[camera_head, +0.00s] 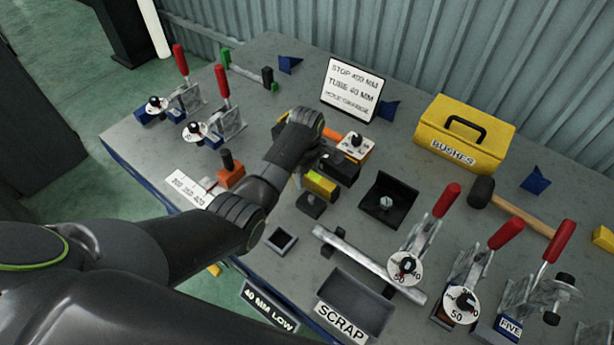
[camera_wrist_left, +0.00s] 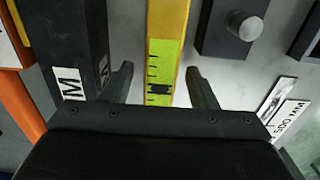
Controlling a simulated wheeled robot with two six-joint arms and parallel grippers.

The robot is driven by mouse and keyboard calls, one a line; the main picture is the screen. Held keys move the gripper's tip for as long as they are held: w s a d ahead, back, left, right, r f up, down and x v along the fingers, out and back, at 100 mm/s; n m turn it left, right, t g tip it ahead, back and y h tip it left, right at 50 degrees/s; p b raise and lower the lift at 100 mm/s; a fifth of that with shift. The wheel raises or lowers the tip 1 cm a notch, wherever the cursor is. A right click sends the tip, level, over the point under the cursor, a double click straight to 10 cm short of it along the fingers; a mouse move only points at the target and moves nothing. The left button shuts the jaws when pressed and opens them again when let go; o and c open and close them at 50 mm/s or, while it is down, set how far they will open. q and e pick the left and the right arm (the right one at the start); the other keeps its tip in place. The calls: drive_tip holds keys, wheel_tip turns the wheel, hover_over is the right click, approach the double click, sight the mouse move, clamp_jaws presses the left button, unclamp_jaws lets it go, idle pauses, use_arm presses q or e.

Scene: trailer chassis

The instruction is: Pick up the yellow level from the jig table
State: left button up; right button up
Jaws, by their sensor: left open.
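The yellow level (camera_head: 321,185) lies on the grey jig table (camera_head: 290,68); in the head view only one end shows, the rest hidden by my left arm. In the left wrist view the level (camera_wrist_left: 166,40) runs up the picture, with a yellow-green marked section between my fingers. My left gripper (camera_wrist_left: 160,82) is open, its fingers on either side of the level and apart from it. In the head view its fingertips are hidden beneath my left wrist. My right gripper is not in view.
A black block (camera_head: 340,167) stands close beside the level, and a small black knobbed block (camera_head: 310,204) on its other side. Red-handled clamps (camera_head: 436,220) stand at the right front. A yellow BUSHES box (camera_head: 462,140) and a propped sign (camera_head: 352,90) are behind.

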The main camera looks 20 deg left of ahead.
use_arm(q)
clamp_jaws()
idle(0.3)
